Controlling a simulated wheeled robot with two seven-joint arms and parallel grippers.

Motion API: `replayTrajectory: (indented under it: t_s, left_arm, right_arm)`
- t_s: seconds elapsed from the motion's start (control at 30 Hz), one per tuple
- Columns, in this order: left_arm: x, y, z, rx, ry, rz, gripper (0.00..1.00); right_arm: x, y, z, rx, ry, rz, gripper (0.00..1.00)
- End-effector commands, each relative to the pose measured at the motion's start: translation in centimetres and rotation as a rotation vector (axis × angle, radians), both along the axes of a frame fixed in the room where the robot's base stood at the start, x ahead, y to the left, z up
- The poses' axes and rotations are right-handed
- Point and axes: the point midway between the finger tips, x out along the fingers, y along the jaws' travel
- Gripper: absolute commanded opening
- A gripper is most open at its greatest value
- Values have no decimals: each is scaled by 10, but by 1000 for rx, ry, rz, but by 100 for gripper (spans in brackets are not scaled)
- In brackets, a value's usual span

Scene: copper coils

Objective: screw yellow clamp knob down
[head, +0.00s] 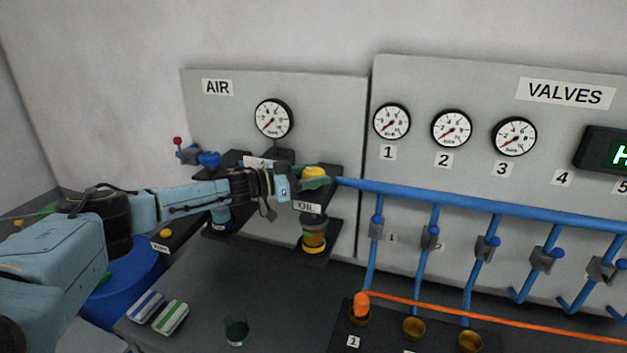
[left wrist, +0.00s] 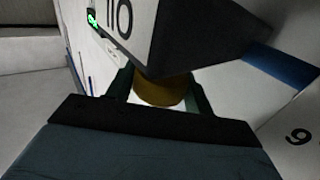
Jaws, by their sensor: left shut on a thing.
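The yellow clamp knob (head: 314,171) sits on top of the dark bracket above the OIL label (head: 308,207). My left gripper (head: 312,181) reaches it from the left, with its green fingers at the knob. In the left wrist view the yellow knob (left wrist: 160,91) lies between the two fingers of my left gripper (left wrist: 160,95), which are shut on it. The knob's far side is partly hidden by a dark block. Under the bracket stands an amber oil cup (head: 314,236) with a yellow base ring. My right gripper is not in view.
A blue pipe (head: 450,199) with several valve branches runs right of the bracket. An orange hose (head: 480,315) ends at a brass cup at the front.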

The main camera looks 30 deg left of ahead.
Motion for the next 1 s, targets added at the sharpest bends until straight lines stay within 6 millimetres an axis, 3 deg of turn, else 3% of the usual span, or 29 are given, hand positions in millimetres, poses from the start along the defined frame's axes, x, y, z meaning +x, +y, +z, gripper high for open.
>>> replayTrajectory:
  t_s: [0.4,0.97,1.0]
  left_arm:
    - [1,0,1,-3,-4,-167,29]
    - [1,-1,3,-5,-6,-194,29]
    - [1,-1,3,-5,-6,-194,57]
  right_arm:
    - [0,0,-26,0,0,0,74]
    - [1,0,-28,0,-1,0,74]
    - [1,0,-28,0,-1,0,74]
